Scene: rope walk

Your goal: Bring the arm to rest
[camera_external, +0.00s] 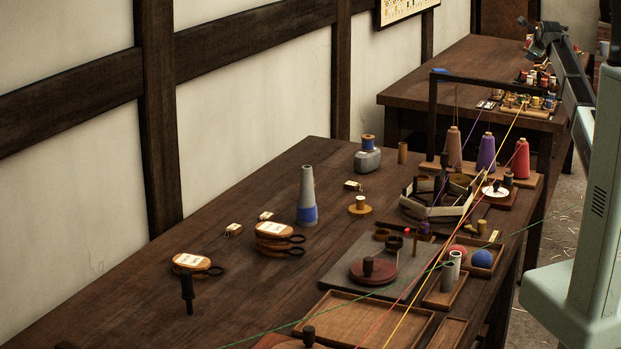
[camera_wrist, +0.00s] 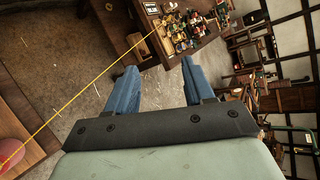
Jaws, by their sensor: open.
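My gripper (camera_wrist: 158,75) shows in the wrist view with its two blue fingers spread wide apart. Nothing is between them, and they touch nothing that I can see. Beyond the fingers lies the floor (camera_wrist: 90,98), far off. A yellow cord (camera_wrist: 85,93) runs slantwise across the view past the left finger; I cannot tell how near it is. In the external view my arm stands at the right edge, and I cannot make out the fingers there.
The near workbench (camera_external: 270,222) holds a grey-blue cone (camera_external: 307,197), a purple spool (camera_external: 486,154) and a red spool (camera_external: 521,158). A dark frame (camera_external: 433,115) rises behind the spools. Green, red and yellow cords stretch over the bench. A far bench (camera_external: 405,96) carries small items.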

